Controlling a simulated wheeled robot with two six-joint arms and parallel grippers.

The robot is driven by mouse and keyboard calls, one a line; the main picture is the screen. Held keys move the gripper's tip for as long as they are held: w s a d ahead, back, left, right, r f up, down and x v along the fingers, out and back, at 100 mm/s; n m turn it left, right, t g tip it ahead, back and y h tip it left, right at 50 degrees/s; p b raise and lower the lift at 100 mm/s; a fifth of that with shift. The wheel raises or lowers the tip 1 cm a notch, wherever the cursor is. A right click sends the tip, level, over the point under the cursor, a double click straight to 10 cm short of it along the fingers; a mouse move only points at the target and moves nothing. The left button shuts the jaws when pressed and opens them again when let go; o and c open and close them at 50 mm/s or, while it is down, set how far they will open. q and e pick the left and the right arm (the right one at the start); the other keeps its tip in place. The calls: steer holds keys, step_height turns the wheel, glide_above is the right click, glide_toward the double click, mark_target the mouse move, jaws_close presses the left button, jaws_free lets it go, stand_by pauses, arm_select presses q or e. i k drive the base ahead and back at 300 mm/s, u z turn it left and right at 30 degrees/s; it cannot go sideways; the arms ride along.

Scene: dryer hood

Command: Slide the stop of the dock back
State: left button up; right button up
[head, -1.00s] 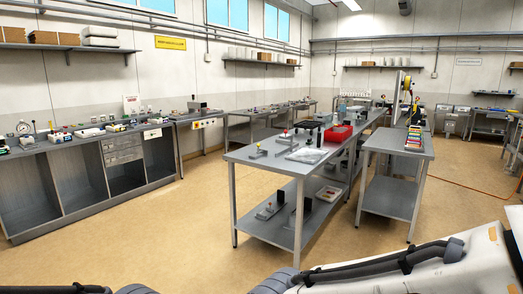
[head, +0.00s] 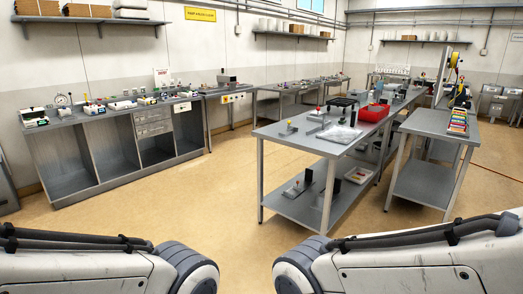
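I cannot pick out the dock or its stop for certain; the devices are small at this distance. More small devices stand on the long bench (head: 80,118) at the left. My two arms reach in along the bottom edge from left and right, but neither gripper is in view.
A red bin (head: 373,113) and a clear tray (head: 338,134) sit on the central table. A side table (head: 428,123) with a coloured rack (head: 458,121) stands at its right. The floor (head: 195,205) between bench and central table is clear.

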mark_target(295, 129)
steer(key=i, duration=2.35)
steer(key=z, duration=0.25)
steer(key=i, duration=2.25)
steer(key=z, duration=0.1)
